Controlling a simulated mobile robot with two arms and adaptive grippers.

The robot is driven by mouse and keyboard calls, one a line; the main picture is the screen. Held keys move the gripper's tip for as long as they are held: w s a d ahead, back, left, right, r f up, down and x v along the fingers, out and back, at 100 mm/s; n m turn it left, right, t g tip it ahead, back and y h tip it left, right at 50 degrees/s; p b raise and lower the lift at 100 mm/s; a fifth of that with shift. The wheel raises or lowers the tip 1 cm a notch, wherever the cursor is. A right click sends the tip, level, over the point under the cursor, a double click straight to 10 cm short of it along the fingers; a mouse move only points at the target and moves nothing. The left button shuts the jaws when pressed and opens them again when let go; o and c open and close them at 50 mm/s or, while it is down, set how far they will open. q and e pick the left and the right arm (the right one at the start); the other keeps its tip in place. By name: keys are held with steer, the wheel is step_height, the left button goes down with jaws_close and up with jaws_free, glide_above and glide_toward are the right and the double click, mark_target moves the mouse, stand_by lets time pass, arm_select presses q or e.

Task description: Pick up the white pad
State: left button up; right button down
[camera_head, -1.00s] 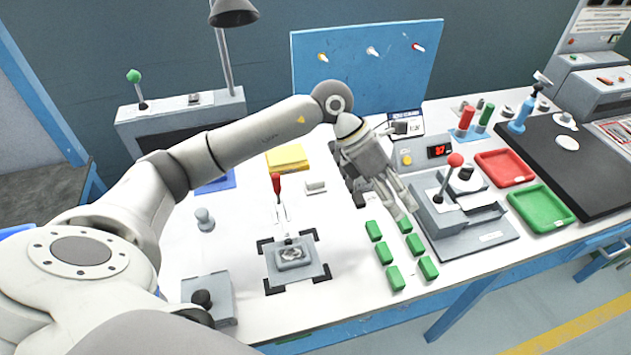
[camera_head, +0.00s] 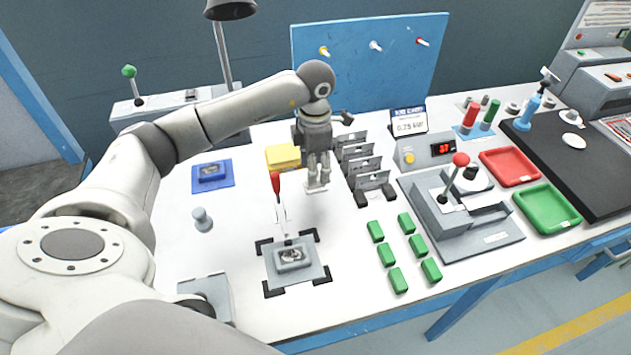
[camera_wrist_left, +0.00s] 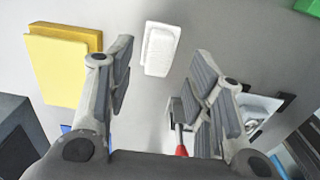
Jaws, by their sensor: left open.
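The white pad (camera_wrist_left: 161,48) lies flat on the bench and shows in the left wrist view, ahead of the jaws and centred between them. In the head view my left gripper hides most or all of it. My left gripper (camera_head: 317,188) points down over the bench there, open. In the wrist view the two fingers (camera_wrist_left: 165,75) stand wide apart with nothing between them; I cannot tell the exact height above the pad. My right gripper is not in view.
Yellow blocks (camera_head: 283,158) lie left of the gripper, also in the wrist view (camera_wrist_left: 60,65). A red-handled clamp fixture (camera_head: 291,256) stands in front. Dark holders (camera_head: 362,165) and green blocks (camera_head: 397,280) are to the right. A blue pad (camera_head: 212,175) lies further left.

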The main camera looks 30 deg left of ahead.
mark_target(319, 189)
arm_select(q)
step_height(319, 189, down, 4)
steer(key=shift+w+f+p, duration=0.15)
steer(key=shift+p, duration=0.25)
steer(key=shift+c, duration=0.5)
steer(key=c, duration=0.9)
